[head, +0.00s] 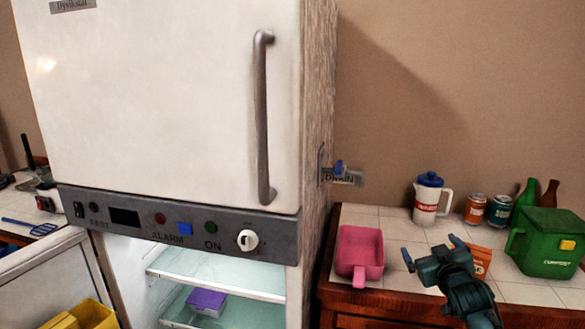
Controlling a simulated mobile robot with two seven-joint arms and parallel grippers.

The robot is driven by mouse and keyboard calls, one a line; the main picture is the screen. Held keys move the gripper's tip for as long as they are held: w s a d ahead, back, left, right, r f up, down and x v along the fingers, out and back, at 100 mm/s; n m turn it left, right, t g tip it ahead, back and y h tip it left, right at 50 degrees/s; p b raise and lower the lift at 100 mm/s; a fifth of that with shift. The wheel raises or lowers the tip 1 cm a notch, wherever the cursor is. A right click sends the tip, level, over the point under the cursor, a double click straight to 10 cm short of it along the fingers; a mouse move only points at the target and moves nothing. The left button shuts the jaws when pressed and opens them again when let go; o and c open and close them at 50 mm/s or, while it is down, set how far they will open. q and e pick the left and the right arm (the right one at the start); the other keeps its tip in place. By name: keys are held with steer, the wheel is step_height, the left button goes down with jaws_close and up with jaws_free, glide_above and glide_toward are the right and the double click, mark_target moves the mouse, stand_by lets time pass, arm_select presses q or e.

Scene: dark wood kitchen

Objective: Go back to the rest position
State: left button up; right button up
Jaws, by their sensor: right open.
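My right gripper (431,249) shows at the lower right, above the white tiled counter. Its two dark fingers are spread apart with nothing between them. It points up and to the left, near a pink scoop-like container (360,250) on its left. My left gripper is not in view.
A white fridge (160,90) with a closed upper door fills the left and middle. Its lower compartment is open, with a purple box (206,301) inside. On the counter stand a white jug (427,202), two cans (475,208), bottles (526,192) and a green compost bin (546,243).

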steer(key=s+a+f+g+y, duration=0.1)
steer(key=s+a+f, duration=0.4)
steer(key=s+f, duration=0.2)
steer(key=s+a+f+g+y, duration=0.1)
steer(key=s+a+f, duration=0.4)
steer(key=s, duration=0.6)
steer(key=s+a+f+g+y, duration=0.2)
steer(key=s+a+f, duration=0.3)
steer(key=s+f, duration=0.3)
steer(key=shift+s+a+f+n+g, duration=0.3)
steer(key=shift+s+f+g, duration=0.1)
steer(key=shift+s, duration=0.45)
steer(key=shift+g+y, duration=0.3)
steer(key=shift+g, duration=0.3)
steer(key=s+a, duration=0.1)
steer(key=s, duration=0.2)
steer(key=s+a, duration=0.1)
steer(key=s, duration=0.2)
steer(key=s+a+f, duration=0.1)
steer(key=s, duration=0.2)
steer(key=shift+s+a, duration=0.2)
steer(key=shift+s, duration=0.15)
steer(key=shift+c, duration=0.3)
